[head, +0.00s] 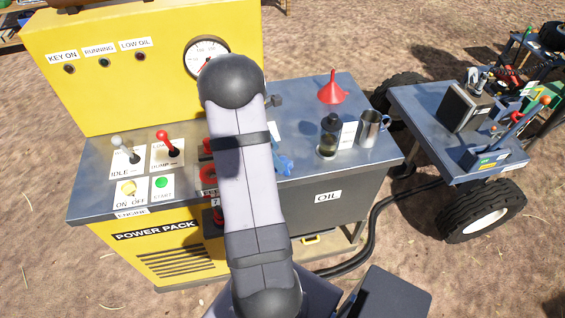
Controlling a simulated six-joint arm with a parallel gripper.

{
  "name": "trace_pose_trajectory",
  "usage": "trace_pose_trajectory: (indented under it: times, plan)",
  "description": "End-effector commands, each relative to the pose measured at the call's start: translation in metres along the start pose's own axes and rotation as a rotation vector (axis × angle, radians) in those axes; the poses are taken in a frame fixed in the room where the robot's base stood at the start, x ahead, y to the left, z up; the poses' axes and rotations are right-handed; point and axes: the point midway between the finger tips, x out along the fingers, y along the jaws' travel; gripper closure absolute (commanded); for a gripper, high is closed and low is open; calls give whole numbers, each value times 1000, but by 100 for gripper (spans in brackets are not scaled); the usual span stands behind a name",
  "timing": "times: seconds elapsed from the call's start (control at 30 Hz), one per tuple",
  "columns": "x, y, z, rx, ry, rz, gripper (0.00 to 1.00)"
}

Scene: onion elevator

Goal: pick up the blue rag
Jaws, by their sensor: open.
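A small crumpled blue rag (286,166) lies on the grey metal top of the power pack, just right of my arm in the head view. Its left part is hidden behind my arm. My arm rises from the bottom and stands across the middle of the picture. My gripper cannot be made out; the arm's far side is hidden behind its near link. A small dark piece shows beside the arm's upper end, but I cannot tell what part it is.
A red funnel (332,90), a dark bottle (329,136) and a metal mug (371,130) stand right of the rag. Levers (168,145) and buttons are at the left, before a yellow gauge panel (120,95). A wheeled cart (425,115) stands further right.

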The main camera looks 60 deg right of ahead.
Motion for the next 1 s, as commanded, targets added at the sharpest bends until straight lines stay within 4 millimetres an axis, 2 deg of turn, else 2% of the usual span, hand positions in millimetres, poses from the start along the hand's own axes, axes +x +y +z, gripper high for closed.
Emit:
trace_pose_trajectory:
  times: [0.3, 0.6, 0.63, 0.8, 1.0]
  plan:
    - [35, 0, 1, 0, 0, -3, 41]
    - [40, 0, 0, 1, 1, -1, 41]
    - [40, 0, 0, 1, 1, -1, 43]
    - [40, 0, 0, 1, 1, -1, 84]
    - [39, 0, 0, 1, 1, -1, 85]
